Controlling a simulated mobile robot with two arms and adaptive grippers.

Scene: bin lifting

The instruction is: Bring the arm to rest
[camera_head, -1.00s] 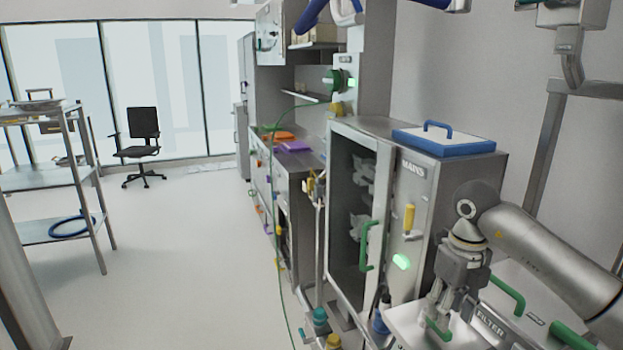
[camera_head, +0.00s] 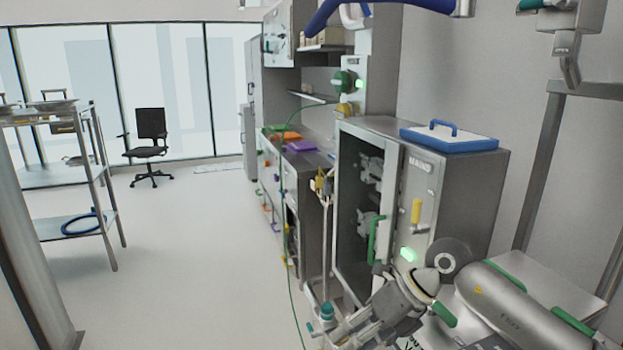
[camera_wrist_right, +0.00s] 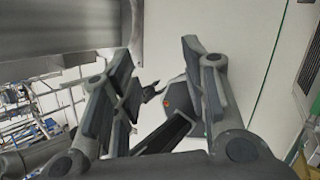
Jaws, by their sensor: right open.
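My right arm comes in from the lower right in the head view. Its gripper (camera_head: 345,330) points down and to the left, in front of the open grey cabinet (camera_head: 430,200), and its fingers are small and partly cut by the lower edge. In the right wrist view the two fingers of this gripper (camera_wrist_right: 158,95) stand apart with nothing between them. White floor and a dark part with a red dot show past them. My left gripper does not show in either view.
A blue-rimmed white tray lid (camera_head: 450,137) lies on the cabinet. Green handles (camera_head: 445,314) stick up close to my right arm. A shelf rack (camera_head: 75,175) stands at the left and a black chair (camera_head: 149,145) at the back. The floor (camera_head: 190,260) between is clear.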

